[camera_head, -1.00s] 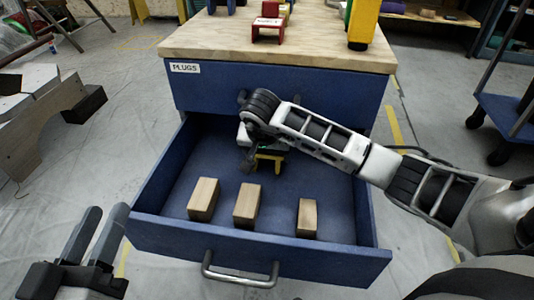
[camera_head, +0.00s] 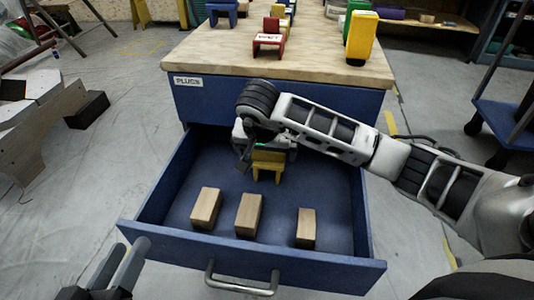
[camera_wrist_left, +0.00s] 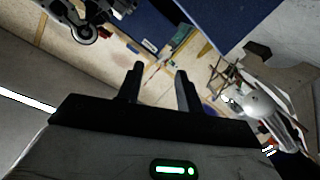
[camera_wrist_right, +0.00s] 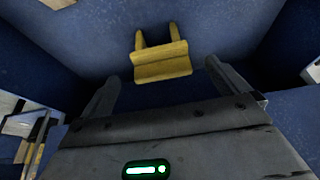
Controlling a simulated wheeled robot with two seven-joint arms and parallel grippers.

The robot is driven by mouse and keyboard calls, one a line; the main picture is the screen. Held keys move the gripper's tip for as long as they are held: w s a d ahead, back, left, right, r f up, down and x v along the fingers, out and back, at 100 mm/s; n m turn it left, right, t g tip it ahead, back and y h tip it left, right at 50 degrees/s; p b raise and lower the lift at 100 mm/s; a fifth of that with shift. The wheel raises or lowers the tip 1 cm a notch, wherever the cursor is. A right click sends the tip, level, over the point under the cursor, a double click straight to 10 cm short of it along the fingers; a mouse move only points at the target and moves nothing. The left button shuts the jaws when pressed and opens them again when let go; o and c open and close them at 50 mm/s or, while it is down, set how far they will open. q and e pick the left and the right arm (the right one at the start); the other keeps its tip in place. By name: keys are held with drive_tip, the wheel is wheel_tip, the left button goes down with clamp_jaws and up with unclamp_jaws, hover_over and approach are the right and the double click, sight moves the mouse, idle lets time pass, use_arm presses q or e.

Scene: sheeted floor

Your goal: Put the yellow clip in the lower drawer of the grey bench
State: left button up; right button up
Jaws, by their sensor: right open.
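The yellow clip (camera_head: 268,168) is in the open lower drawer (camera_head: 250,262), toward its back. The bench looks blue with a wooden top. In the right wrist view the clip (camera_wrist_right: 162,66) lies beyond the fingertips, apart from them, its two prongs pointing away. My right gripper (camera_head: 246,158) reaches into the drawer at the clip; in its wrist view it is open and empty. The arm hides part of the drawer's back. My left gripper (camera_head: 122,262) is open and empty, outside the drawer's left front corner; its fingers also show in the left wrist view (camera_wrist_left: 160,85).
Several wooden blocks (camera_head: 248,215) stand toward the drawer's front. The upper drawer (camera_head: 215,103), labelled PLUGS, is shut. On the benchtop are a red clip (camera_head: 268,42) and a yellow-green piece (camera_head: 360,38). A blue cart (camera_head: 505,115) stands at right.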

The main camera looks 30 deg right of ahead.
use_arm(q)
drive_tip(key=shift+a+f+m+y+p, duration=0.2)
drive_tip(key=shift+f+m+y+p, duration=0.1)
drive_tip(key=shift+p, duration=0.25)
use_arm(e)
drive_tip(key=v, duration=0.5)
use_arm(q)
drive_tip(key=shift+r, duration=0.15)
use_arm(e)
drive_tip(key=shift+r, duration=0.1)
